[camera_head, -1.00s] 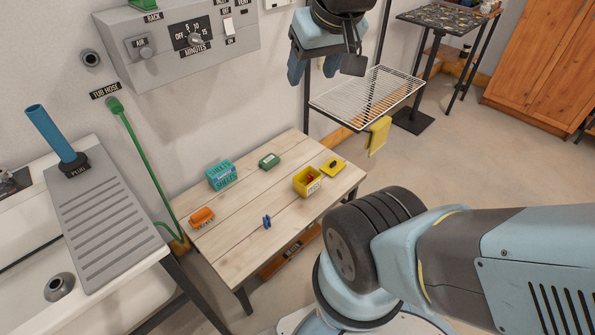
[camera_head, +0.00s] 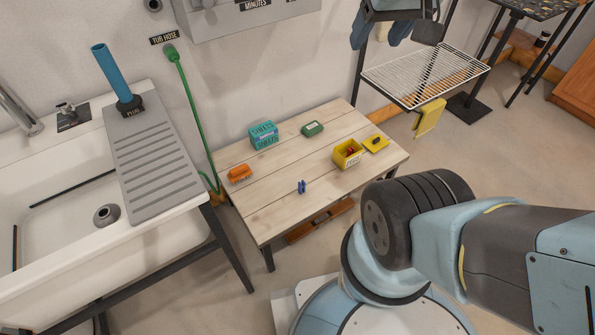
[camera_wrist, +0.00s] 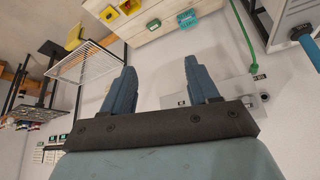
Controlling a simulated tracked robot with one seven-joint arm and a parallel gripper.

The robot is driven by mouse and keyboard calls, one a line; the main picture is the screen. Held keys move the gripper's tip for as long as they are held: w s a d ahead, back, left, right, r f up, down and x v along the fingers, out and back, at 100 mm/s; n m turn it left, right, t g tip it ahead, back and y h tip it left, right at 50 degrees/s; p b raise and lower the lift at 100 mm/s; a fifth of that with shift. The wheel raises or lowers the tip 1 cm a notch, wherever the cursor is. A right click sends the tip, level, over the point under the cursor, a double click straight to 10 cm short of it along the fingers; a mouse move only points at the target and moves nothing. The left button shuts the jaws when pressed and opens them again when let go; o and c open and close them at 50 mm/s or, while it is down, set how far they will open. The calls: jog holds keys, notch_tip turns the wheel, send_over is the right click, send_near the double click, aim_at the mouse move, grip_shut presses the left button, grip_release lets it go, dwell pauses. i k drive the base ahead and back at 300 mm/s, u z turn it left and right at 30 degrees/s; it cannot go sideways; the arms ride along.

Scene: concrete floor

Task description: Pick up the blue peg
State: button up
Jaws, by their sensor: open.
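The blue peg (camera_head: 301,187), a small clip-like piece, stands or lies on the near part of the wooden table (camera_head: 270,219); which one is too small to tell. My gripper (camera_head: 380,36) is at the top of the head view, raised well above and beyond the table, in front of the wire rack. In the wrist view its two blue fingers (camera_wrist: 160,67) are spread apart with nothing between them. The wrist view shows part of the table at its top edge, but I do not see the peg there.
On the table are an orange item (camera_head: 240,174), a teal box (camera_head: 263,135), a green tin (camera_head: 312,129), a yellow box (camera_head: 347,155) and its yellow lid (camera_head: 376,143). A sink (camera_head: 60,200) stands left. A wire rack (camera_head: 425,75) stands behind right. The table around the peg is clear.

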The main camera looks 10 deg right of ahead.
aim_at(301, 186)
jog(key=u, duration=2.1)
jog(key=i, duration=0.1)
jog(key=z, duration=3.6)
jog(key=k, duration=1.85)
jog(key=u, duration=0.5)
jog(key=i, duration=1)
jog(key=z, duration=0.05)
